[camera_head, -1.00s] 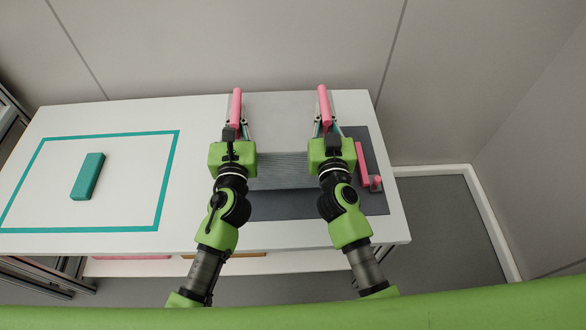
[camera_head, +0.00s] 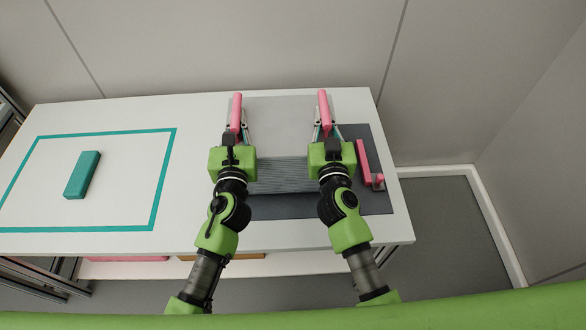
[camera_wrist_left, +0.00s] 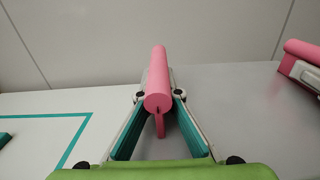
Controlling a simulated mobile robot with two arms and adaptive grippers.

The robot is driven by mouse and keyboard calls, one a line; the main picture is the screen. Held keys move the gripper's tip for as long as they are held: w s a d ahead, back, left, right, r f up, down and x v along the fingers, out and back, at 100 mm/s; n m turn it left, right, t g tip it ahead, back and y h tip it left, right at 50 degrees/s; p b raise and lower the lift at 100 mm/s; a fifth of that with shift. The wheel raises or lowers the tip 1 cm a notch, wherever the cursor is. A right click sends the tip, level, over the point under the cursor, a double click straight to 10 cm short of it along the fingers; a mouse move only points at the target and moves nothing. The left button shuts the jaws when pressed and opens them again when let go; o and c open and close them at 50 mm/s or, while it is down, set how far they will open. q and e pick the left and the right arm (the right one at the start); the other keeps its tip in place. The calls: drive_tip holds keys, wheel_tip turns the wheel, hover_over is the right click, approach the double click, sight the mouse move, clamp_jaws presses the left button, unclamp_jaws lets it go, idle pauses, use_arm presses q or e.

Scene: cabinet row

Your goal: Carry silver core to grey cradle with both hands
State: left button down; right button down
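The silver core (camera_head: 280,120) is a wide grey block with a ribbed front face and a pink handle on each side. It is over the grey cradle (camera_head: 290,207), a dark flat base at the right of the table. I cannot tell whether they touch. My left gripper (camera_head: 237,126) is at the left handle (camera_head: 237,103); in the left wrist view its fingers (camera_wrist_left: 160,98) close on both sides of that handle (camera_wrist_left: 158,75). My right gripper (camera_head: 324,126) is at the right handle (camera_head: 323,103), its fingers close around it. The arms hide part of the cradle.
A pink upright bar (camera_head: 363,160) and a small pink-and-grey piece (camera_head: 378,181) stand at the cradle's right side. A teal block (camera_head: 82,175) lies inside a teal outline (camera_head: 152,190) at the left. The white table (camera_head: 195,130) between is clear. Walls stand behind and right.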

use_arm(q)
drive_tip(key=shift+f+b, duration=0.55)
drive_tip(key=shift+f, duration=0.1)
use_arm(e)
drive_tip(key=shift+f, duration=0.65)
use_arm(q)
drive_tip(key=c, duration=2.6)
unclamp_jaws()
drive_tip(key=shift+f, duration=0.2)
drive_tip(key=shift+c, duration=0.2)
use_arm(e)
drive_tip(key=c, duration=2.6)
unclamp_jaws()
drive_tip(key=shift+f, duration=0.2)
drive_tip(key=shift+c, duration=0.2)
use_arm(q)
drive_tip(key=o, duration=0.4)
drive_tip(key=shift+r, duration=0.1)
use_arm(e)
drive_tip(key=o, duration=0.4)
drive_tip(key=shift+r, duration=0.1)
use_arm(q)
drive_tip(key=shift+s, duration=0.1)
